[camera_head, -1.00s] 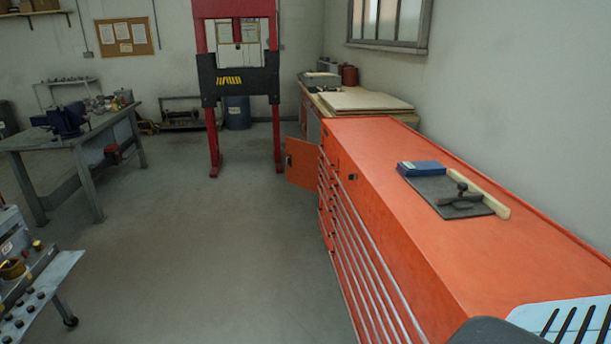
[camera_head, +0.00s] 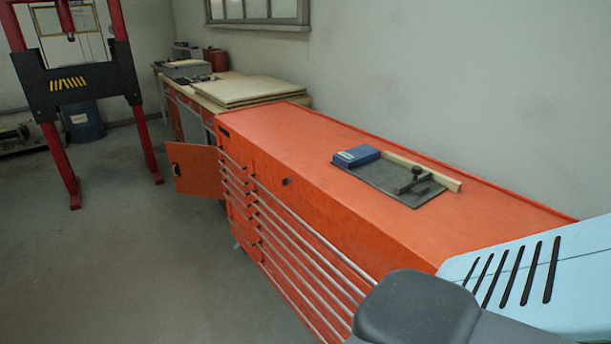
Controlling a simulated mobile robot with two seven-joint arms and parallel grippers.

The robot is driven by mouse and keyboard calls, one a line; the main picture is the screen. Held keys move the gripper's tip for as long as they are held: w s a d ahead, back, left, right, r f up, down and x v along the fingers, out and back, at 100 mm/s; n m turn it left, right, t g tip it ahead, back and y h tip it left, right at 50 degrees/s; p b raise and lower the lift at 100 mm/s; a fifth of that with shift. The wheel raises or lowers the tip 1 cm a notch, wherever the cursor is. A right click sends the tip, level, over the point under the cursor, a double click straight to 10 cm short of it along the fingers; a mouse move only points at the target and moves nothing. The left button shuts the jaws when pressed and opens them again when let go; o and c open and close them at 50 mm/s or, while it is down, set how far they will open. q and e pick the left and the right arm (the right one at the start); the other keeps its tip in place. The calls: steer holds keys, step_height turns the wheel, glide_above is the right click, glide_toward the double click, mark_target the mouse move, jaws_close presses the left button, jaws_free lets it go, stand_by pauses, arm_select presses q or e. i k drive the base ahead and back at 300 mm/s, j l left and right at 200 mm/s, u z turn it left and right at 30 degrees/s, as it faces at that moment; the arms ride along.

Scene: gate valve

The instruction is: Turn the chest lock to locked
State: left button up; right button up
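The long orange tool chest (camera_head: 300,165) runs from the middle of the view toward the lower right, along the wall. A small dark lock (camera_head: 286,181) sits on its upper front face, near the far end. It is too small to tell which way it is turned. Several drawers with long metal handles fill the front below. A small orange door (camera_head: 196,171) stands open at the far end. Neither gripper is in view; a grey and light blue part, probably mine, covers the lower right and hides the chest's near end.
On the chest top lie a dark mat (camera_head: 393,180), a blue box (camera_head: 356,156) and a wooden strip (camera_head: 425,171). A wooden workbench (camera_head: 235,90) stands beyond. A red press frame (camera_head: 126,90) stands at the left. The grey floor (camera_head: 130,260) before the chest is clear.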

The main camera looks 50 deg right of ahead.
mark_target(285, 181)
steer(key=i+l+z, duration=0.1)
steer(key=i+z, duration=0.45)
steer(key=z, duration=0.25)
steer(key=i+j+z, duration=0.1)
steer(key=i+z, duration=0.3)
steer(key=i+l+z, duration=0.15)
steer(key=z, duration=0.3)
steer(key=i+z, duration=0.4)
